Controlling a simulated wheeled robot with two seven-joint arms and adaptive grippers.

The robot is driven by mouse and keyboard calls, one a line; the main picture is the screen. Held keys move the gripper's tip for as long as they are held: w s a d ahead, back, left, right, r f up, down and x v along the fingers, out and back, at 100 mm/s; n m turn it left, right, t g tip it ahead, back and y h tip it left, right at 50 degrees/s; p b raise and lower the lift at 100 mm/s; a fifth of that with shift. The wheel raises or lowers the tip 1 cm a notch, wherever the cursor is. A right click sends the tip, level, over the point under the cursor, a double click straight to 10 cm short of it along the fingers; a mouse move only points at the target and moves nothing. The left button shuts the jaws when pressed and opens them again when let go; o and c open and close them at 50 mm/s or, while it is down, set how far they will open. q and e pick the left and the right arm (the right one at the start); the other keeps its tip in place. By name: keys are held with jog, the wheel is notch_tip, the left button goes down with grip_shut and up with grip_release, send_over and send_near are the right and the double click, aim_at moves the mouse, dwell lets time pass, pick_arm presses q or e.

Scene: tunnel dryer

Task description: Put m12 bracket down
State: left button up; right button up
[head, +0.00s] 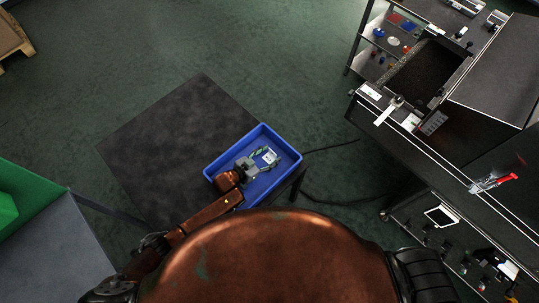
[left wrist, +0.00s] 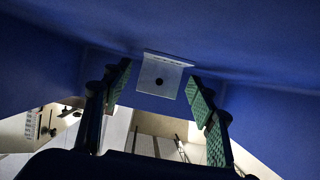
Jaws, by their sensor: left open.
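The m12 bracket (left wrist: 160,78) is a small pale angled plate with a dark round hole. It shows in the left wrist view against the blue inside of the bin, and in the head view as a light piece (head: 270,157). My left gripper (head: 259,158) reaches into the blue bin (head: 289,177). In the left wrist view its green-padded fingers (left wrist: 161,92) are spread, with the bracket between and just beyond them and visible gaps on both sides. Whether the bracket rests flat on the bin floor is hard to tell. My right gripper is out of view.
The bin stands at the edge of a dark square mat (head: 170,140). A dark machine bench (head: 440,160) with tools stands at the right, and a shelf (head: 385,45) with small parts behind it. A green-sided container (head: 30,190) is at the left. Open floor lies beyond the mat.

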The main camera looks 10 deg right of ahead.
pick_arm(q)
jog(key=shift+r, duration=0.2)
jog(key=shift+s+a+r+p, duration=0.15)
jog(key=shift+a+p, duration=0.1)
jog(key=shift+p, duration=0.15)
jog(key=p+v, duration=0.4)
jog(key=v, duration=0.2)
jog(key=shift+s+a, duration=0.35)
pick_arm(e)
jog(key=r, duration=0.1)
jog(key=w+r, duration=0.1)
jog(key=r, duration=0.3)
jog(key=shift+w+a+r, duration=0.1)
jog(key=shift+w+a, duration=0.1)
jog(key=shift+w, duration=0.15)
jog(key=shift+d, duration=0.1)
